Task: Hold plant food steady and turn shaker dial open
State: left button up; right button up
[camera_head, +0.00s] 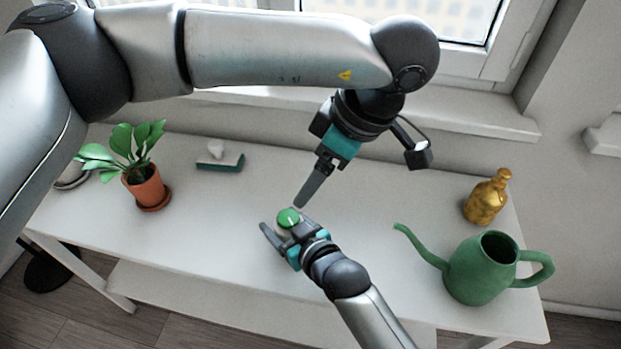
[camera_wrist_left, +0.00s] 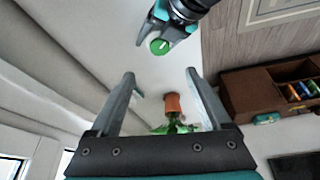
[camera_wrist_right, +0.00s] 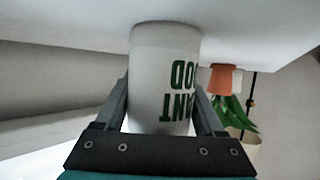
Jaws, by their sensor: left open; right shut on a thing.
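The plant food shaker is a white cylinder with green lettering, seen in the right wrist view (camera_wrist_right: 160,75). Its round green dial (camera_head: 288,218) with a white mark faces up in the head view. My right gripper (camera_head: 277,232) is shut around the shaker's body. The shaker looks upright on the table. My left gripper (camera_head: 300,203) is open and empty, fingers pointing down, just above and behind the dial in the head view. In the left wrist view the dial (camera_wrist_left: 160,46) shows beyond the open fingers, not between them.
A green watering can (camera_head: 475,270) and a gold bottle (camera_head: 487,198) stand on the right of the white table (camera_head: 210,230). The table's middle is mostly clear.

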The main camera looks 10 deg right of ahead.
aim_at(288, 217)
pick_arm(q)
jog(key=w+a+m+g+h, duration=0.25)
jog(key=a+m+h, duration=0.2)
jog(key=m, duration=0.55)
jog(key=shift+y, duration=0.35)
notch_tip(288, 217, down, 11)
jog(key=shift+a+f, duration=0.1)
jog(key=shift+f, duration=0.05)
grip_shut()
dwell(0.6)
